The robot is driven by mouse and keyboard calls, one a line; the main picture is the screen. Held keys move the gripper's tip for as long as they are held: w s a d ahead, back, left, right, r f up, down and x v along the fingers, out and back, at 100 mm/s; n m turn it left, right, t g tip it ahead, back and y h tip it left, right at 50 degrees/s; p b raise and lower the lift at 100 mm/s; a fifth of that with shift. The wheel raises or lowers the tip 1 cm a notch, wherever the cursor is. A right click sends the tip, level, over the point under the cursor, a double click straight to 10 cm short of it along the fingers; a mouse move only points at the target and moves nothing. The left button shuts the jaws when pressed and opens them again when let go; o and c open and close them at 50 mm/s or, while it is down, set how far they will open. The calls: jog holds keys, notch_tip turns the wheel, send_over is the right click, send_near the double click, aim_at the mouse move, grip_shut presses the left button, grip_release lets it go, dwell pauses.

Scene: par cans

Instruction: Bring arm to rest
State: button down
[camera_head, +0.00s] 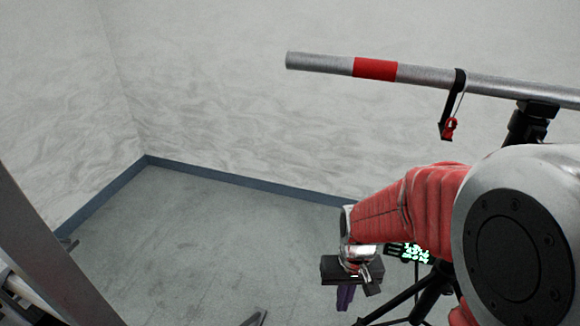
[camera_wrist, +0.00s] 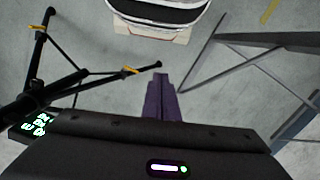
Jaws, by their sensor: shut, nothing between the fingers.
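My gripper (camera_head: 345,298) hangs at the end of my red-sleeved arm in the lower right of the head view, its purple fingers pointing down over the grey floor. In the wrist view the purple fingers (camera_wrist: 161,98) are together, with nothing between them. The gripper is apart from the pipe and touches nothing that I can see.
A silver pipe (camera_head: 430,83) with a red band spans the upper right on a black stand (camera_head: 528,122). A black strap with a red clip (camera_head: 449,128) hangs from it. A stand's black legs (camera_wrist: 88,84) are near my gripper. The floor (camera_head: 200,240) at left centre is clear.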

jog(key=s+d+r+t, duration=0.1)
jog(key=s+r+t, duration=0.2)
jog(key=r, duration=0.8)
jog(key=s+d+r+t, duration=0.2)
jog(key=s+r+t, duration=0.1)
jog(key=r, duration=0.8)
jog(key=shift+t, duration=0.3)
jog(key=shift+d+f, duration=0.1)
